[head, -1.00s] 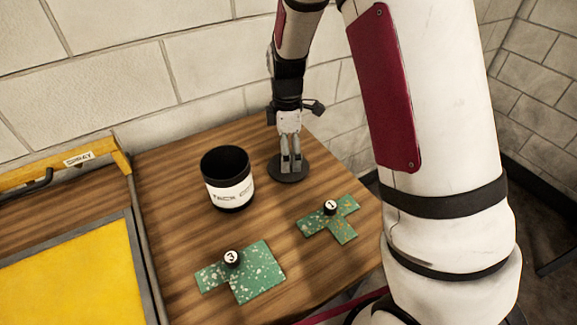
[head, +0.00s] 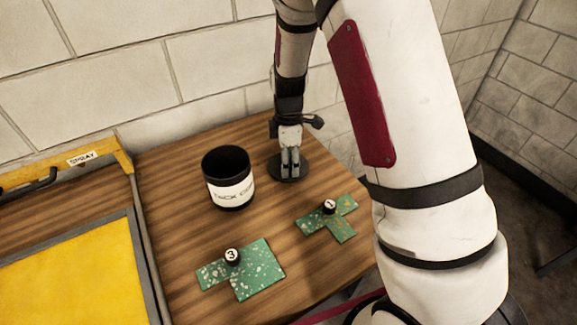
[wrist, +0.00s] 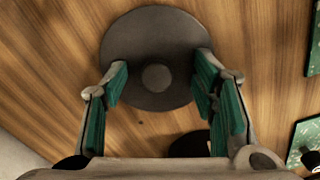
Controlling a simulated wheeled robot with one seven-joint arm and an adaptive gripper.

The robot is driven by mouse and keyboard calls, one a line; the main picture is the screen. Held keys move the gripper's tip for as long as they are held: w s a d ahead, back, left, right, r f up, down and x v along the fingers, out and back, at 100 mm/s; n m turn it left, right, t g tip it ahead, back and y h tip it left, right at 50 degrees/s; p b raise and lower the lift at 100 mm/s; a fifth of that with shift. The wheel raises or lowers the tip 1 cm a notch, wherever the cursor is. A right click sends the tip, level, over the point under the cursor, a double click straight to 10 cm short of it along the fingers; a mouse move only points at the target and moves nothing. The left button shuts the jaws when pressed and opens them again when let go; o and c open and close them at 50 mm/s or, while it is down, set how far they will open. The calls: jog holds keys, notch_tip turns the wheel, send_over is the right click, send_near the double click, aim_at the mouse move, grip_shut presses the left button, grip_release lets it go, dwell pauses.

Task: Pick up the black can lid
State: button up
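The black can lid (head: 274,169) is a dark round disc lying flat on the wooden table, right of the black can. In the wrist view the lid (wrist: 155,35) shows a small round knob (wrist: 156,77) at its middle. My gripper (head: 290,172) points down over the lid. In the wrist view my gripper (wrist: 158,85) is open, with one green-padded finger on each side of the knob and clear gaps between. I cannot tell whether the fingertips touch the lid. In the head view the fingers hide part of the lid and its knob.
The open black can (head: 229,190) with a white label stands left of the lid. Two green speckled pieces with numbered knobs, marked 3 (head: 258,272) and 1 (head: 341,229), lie nearer. A yellow-filled tray (head: 75,285) is at left. A block wall (head: 110,70) stands behind the table.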

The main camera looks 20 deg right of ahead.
jog(key=shift+f, duration=0.3)
jog(key=shift+r, duration=0.1)
jog(key=shift+c, duration=0.2)
